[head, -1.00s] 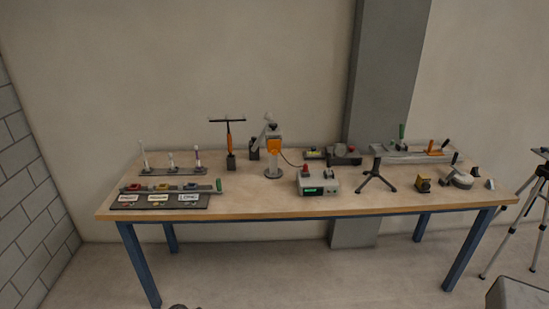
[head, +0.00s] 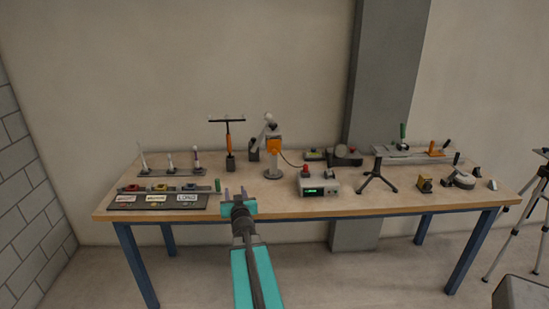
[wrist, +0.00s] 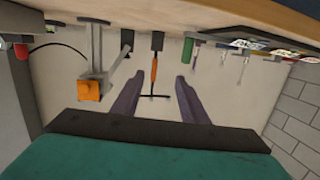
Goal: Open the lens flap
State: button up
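I cannot make out for certain which part is the lens flap. A grey post on a round base carries an orange block (head: 274,146) and a pale, tilted head (head: 270,129) at the back middle of the bench. In the wrist view, where the bench appears upside down, the orange block (wrist: 89,90) is left of the fingers. My gripper (head: 235,192) is over the front part of the bench, left of and nearer than the post. It is open and empty; its purple fingers (wrist: 166,79) stand apart in the wrist view.
A T-shaped tool with an orange handle (head: 228,140) stands behind my gripper. A rack and a label board (head: 135,203) lie on the left. A box with a green display (head: 320,185) and a small black tripod (head: 377,176) stand to the right. Bare wood lies along the front.

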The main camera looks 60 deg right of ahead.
aim_at(274, 152)
jog(key=s+d+r+m+g+h+b, duration=0.1)
jog(key=s+d+r+m+h, duration=0.1)
jog(key=s+d+r, duration=0.6)
jog(key=s+d+h, duration=0.1)
jog(key=s+d, duration=0.2)
jog(key=s, duration=0.1)
jog(key=shift+d, duration=0.15)
jog(key=shift+w+d, duration=0.1)
jog(key=shift+d, duration=0.05)
jog(key=shift+x, duration=6.75)
grip_shut()
jog(key=shift+d+r, duration=0.1)
